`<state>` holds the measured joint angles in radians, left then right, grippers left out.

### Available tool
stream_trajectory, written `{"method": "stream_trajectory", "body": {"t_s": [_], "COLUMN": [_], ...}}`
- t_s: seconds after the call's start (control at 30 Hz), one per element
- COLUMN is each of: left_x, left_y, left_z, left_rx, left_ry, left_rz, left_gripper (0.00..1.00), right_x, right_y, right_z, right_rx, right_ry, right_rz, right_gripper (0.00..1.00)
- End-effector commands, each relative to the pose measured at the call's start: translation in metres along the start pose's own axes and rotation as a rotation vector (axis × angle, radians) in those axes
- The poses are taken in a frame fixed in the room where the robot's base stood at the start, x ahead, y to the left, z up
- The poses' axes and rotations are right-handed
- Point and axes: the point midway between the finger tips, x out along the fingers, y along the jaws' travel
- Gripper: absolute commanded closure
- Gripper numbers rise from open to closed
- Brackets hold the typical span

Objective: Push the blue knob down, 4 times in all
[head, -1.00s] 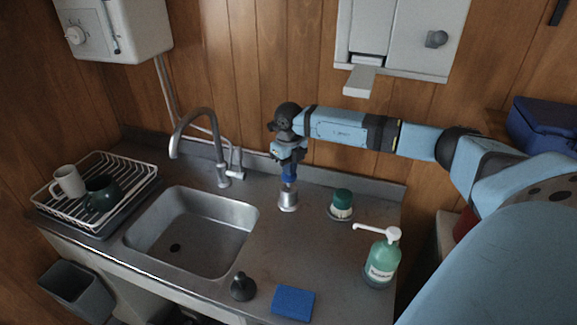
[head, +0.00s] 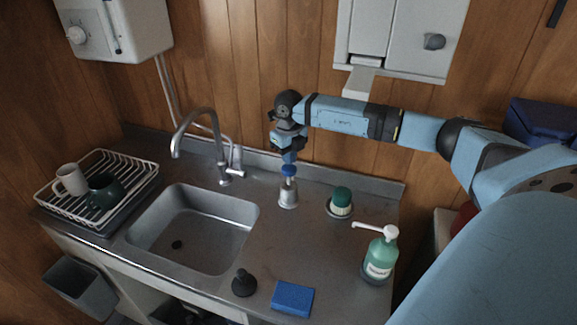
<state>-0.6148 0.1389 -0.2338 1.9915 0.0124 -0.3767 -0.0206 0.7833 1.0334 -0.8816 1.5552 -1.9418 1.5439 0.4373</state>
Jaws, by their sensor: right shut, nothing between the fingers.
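The blue knob (head: 289,170) is a small round top on a thin stem. It stands above a metal base (head: 288,195) on the counter between the sink and the green-topped brush. My right gripper (head: 289,158) points straight down over the knob. It is shut and empty. Its fingertips are at or just above the knob's top; I cannot tell whether they touch. A stretch of stem shows between knob and base, so the knob is up. My left gripper is not in view.
The sink (head: 190,228) and tap (head: 222,160) are to the left. The green-topped brush (head: 341,198) is close on the right, with a soap bottle (head: 380,257) nearer the front.

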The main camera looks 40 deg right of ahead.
Motion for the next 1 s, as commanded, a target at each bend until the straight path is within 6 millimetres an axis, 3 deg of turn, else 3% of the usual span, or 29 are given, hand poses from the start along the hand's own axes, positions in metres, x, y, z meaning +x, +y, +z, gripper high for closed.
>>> {"method": "stream_trajectory", "body": {"t_s": [0.7, 1.0], "left_x": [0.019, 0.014], "left_y": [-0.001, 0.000], "left_z": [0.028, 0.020], "left_rx": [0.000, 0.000], "left_ry": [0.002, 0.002], "left_rz": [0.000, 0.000], "left_gripper": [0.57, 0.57], "right_x": [0.055, 0.043], "right_y": [0.001, 0.001], "right_z": [-0.001, -0.001], "right_rx": [-0.001, -0.001], "right_ry": [0.003, 0.003], "right_rz": [0.000, 0.000], "right_gripper": [1.00, 1.00]}}
